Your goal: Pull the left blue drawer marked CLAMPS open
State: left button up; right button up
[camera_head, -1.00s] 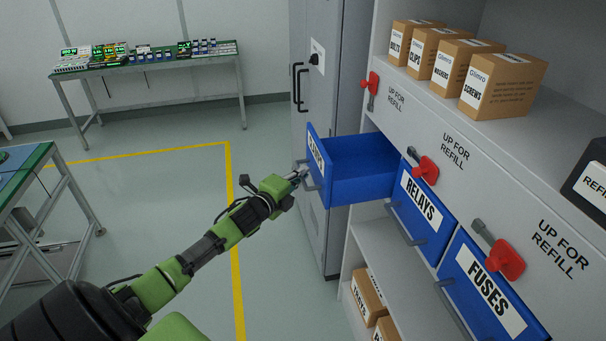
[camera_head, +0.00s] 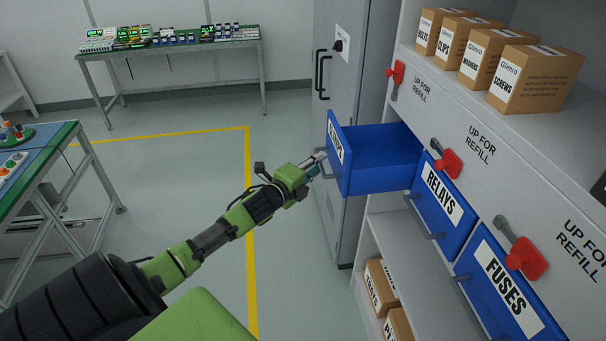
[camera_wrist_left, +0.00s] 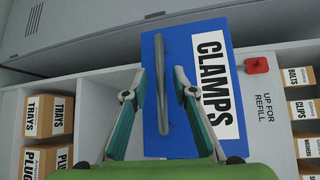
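The blue CLAMPS drawer (camera_head: 384,158) stands well out from the grey cabinet at the left end of its row, and I see into its empty-looking inside. Its front with the CLAMPS label (camera_wrist_left: 212,85) shows large in the left wrist view. The grey bar handle (camera_wrist_left: 164,85) runs across that front. My left gripper (camera_head: 319,160) is at this handle. In the left wrist view its two fingers (camera_wrist_left: 159,80) lie on either side of the handle, with gaps between, so it looks open around the bar. My right gripper is not in view.
The shut blue RELAYS drawer (camera_head: 443,205) and FUSES drawer (camera_head: 498,285) are to the right, with red levers (camera_head: 447,162) above. Cardboard boxes (camera_head: 535,80) stand on top. A grey locker (camera_head: 345,100) stands behind the open drawer.

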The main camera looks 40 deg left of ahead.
pick_arm(q)
jog(key=s+r, duration=0.1)
jog(key=s, duration=0.9)
jog(key=shift+s+d+r, duration=0.2)
jog(key=shift+d+r, duration=0.1)
jog(key=shift+d, duration=0.15)
jog(key=shift+f, duration=0.1)
jog(key=s+f+n+g+b, duration=0.1)
jog(key=s+f+n+g, duration=0.3)
jog(key=f, duration=0.9)
jog(key=s+f+n+g+y+b, duration=0.15)
jog(key=s+f, duration=0.45)
jog(key=f, duration=0.7)
jog(key=s+f+n+g, duration=0.2)
jog(key=s+f+n, duration=0.25)
jog(key=f, duration=0.85)
jog(key=s+d+f+n+g+h, duration=0.1)
jog(key=s+d+f+n+g, duration=0.1)
jog(key=s+d+f, duration=0.5)
jog(key=s+d+f+n+g+h+b, duration=0.1)
jog(key=s+d+f, duration=0.6)
jog(key=s, duration=0.7)
jog(key=s+d+f+n+g+h+b, duration=0.1)
jog(key=s+d+f+n+g, duration=0.2)
jog(key=s+d+f+g, duration=0.2)
jog(key=s+d+f, duration=0.2)
jog(key=s+f, duration=0.2)
jog(key=s, duration=0.1)
jog(key=shift+s+d, duration=0.15)
jog(key=shift+d, duration=0.25)
